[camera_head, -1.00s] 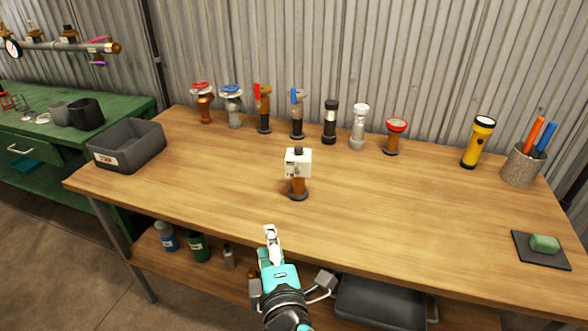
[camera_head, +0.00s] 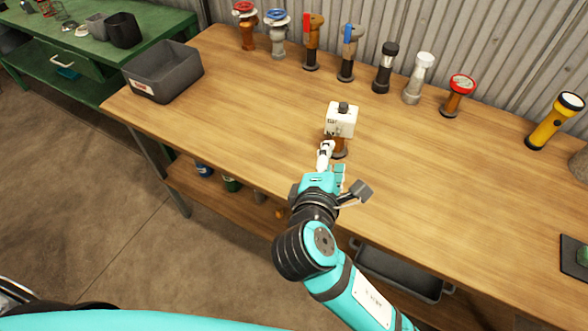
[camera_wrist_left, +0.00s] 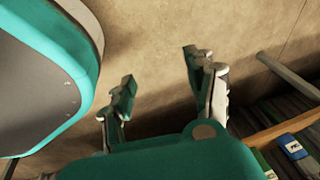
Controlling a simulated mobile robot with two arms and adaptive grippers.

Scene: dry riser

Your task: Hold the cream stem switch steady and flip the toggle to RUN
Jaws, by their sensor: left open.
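The cream stem switch (camera_head: 341,120) stands upright on the wooden bench in the head view, a pale box on a brown stem with a dark base. A dark knob (camera_head: 343,107) sits on its top, and a small dark marking shows on its front. My right gripper (camera_head: 326,150) is at the front left of the stem, just below the box, and overlaps the stem in the picture. Whether its fingers touch or close on the stem cannot be told. My left gripper (camera_wrist_left: 163,88) shows in the left wrist view, open and empty above the floor.
A row of valves and fittings, from a red-wheeled valve (camera_head: 244,22) to a red-topped one (camera_head: 458,95), lines the bench's back. A grey bin (camera_head: 165,75) stands left and a yellow flashlight (camera_head: 553,120) right. The bench (camera_head: 235,105) around the switch is clear.

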